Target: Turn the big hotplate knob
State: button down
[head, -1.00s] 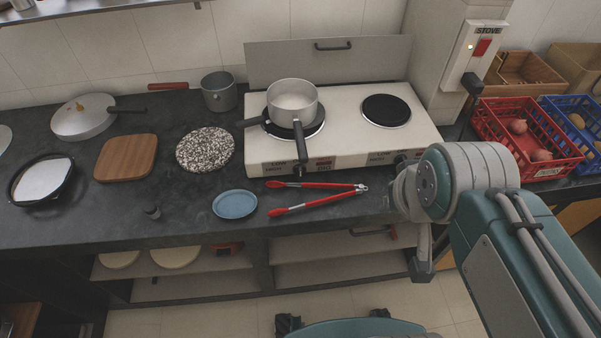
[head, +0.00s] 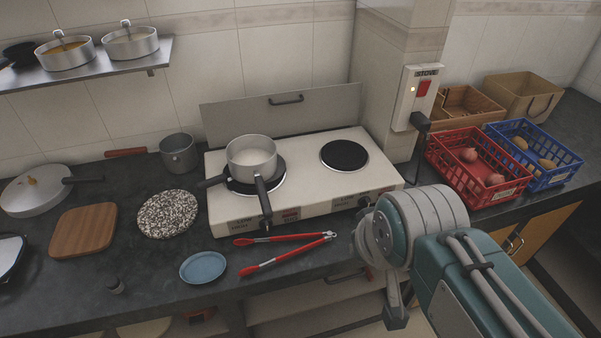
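The white two-plate hotplate (head: 300,203) stands on the dark counter. Its left plate (head: 235,187) looks larger and carries a steel saucepan (head: 252,158); its right plate (head: 345,155) is bare. A dark knob (head: 265,223) shows on the front below the left plate, partly behind the pan's handle. Another dark knob (head: 364,201) sits on the front at the right, close to my arm in the picture. Part of my gripper (head: 396,317) seems to show below my wrist, in front of the counter, apart from the knobs. Its fingers are mostly hidden, so its opening is unclear.
Red tongs (head: 287,238) and a blue plate (head: 203,267) lie in front of the hotplate. A speckled round board (head: 167,214) is left of it. A red crate (head: 455,165) and a switch box (head: 415,98) with a lit lamp are at the right.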

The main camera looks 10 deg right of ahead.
aim_at(264, 223)
jog(key=k+j+z, duration=0.15)
jog(key=j, duration=0.3)
jog(key=k+j+z, duration=0.15)
jog(key=j, duration=0.25)
jog(key=k+j+z, duration=0.15)
jog(key=j, duration=0.25)
